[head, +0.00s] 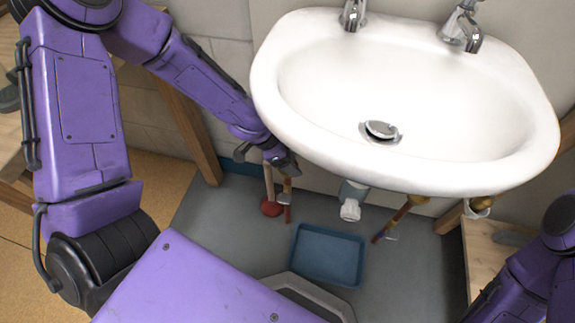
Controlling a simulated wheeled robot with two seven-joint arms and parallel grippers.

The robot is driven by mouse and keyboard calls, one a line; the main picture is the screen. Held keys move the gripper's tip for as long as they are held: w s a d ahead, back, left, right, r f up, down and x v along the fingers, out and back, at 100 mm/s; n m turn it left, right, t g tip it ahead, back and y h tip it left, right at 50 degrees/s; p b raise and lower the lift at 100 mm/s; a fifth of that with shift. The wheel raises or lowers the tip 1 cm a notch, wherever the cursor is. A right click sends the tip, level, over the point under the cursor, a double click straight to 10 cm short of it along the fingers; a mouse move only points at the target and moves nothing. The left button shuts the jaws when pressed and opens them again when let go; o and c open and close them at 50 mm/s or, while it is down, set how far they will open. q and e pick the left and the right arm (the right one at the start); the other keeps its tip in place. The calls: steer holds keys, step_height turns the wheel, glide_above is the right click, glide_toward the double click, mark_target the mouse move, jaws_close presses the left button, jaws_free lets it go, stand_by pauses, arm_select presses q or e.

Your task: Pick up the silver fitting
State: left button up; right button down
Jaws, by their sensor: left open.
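My left gripper (286,168) hangs just beyond the left rim of the white sink (405,165). It is small and partly dark here, and I see nothing held in its open jaws. I cannot tell for sure which piece is the silver fitting. A small silvery piece (479,206) shows under the sink's right front edge, beside brass. Another pale, shiny bit (391,238) is by a slanted copper pipe (392,224). My right arm shows at the lower right; its gripper is out of view.
A blue tray (328,254) lies on the grey floor mat (400,280) below the sink. A white drain piece (350,209) hangs under the basin. Wooden posts (194,132) stand left and right. The sink, with chrome taps (467,30), blocks the view of the space behind.

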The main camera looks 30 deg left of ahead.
arm_select(q)
steer(key=c, duration=1.2)
steer(key=shift+o, duration=0.2)
steer(key=shift+r, duration=0.1)
